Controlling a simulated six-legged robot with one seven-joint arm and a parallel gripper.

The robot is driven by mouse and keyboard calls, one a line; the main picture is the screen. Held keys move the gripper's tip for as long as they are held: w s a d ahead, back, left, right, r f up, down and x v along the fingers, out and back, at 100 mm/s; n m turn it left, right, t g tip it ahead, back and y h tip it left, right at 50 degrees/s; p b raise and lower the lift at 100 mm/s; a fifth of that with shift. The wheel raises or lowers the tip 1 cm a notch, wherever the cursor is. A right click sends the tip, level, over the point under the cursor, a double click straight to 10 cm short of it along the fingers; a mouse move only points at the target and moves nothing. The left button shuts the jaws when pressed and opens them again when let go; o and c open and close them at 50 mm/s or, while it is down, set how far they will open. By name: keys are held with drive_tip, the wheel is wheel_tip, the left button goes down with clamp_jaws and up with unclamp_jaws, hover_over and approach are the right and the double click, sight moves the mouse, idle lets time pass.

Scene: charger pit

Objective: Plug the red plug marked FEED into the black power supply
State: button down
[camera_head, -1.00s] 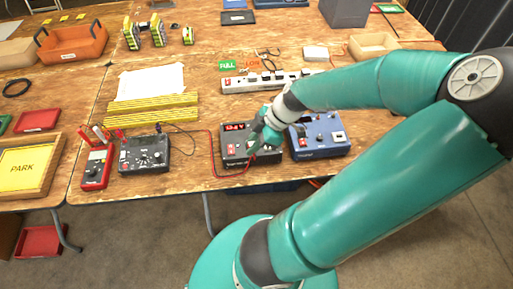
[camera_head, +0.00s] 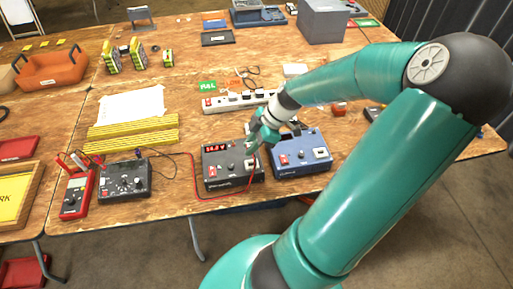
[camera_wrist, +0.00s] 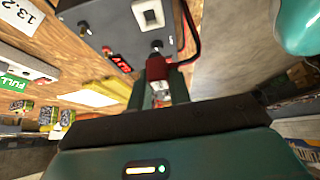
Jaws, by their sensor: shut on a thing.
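The black power supply (camera_head: 219,181) lies on the wooden table, with a lit red display and a red switch on its top face. It also fills the upper part of the wrist view (camera_wrist: 103,22). My gripper (camera_head: 252,147) is above the supply's right side. A red cable (camera_head: 193,172) loops over the supply's front. The FEED marking is not readable.
A blue power supply (camera_head: 298,167) stands close on the right. A dark meter box (camera_head: 125,183) and a red meter (camera_head: 76,195) stand to the left. A white power strip (camera_head: 228,101) lies behind. Bare table shows between the dark box and the black supply.

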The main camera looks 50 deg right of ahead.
drive_tip(key=shift+w+d, duration=0.1)
drive_tip(key=shift+d, duration=0.05)
drive_tip(key=shift+s+f, duration=0.2)
drive_tip(key=shift+f, duration=0.05)
hover_over(246, 165)
drive_tip(key=d, duration=0.2)
drive_tip(key=f, duration=0.4)
drive_tip(key=shift+s+a+f, duration=0.15)
drive_tip(key=shift+s+a, duration=0.1)
drive_tip(key=shift+s, duration=0.15)
drive_tip(key=shift+s+f, duration=0.1)
drive_tip(key=shift+f, duration=0.5)
drive_tip(key=shift+f, duration=0.5)
idle(1.0)
drive_tip(key=c, duration=0.9)
unclamp_jaws()
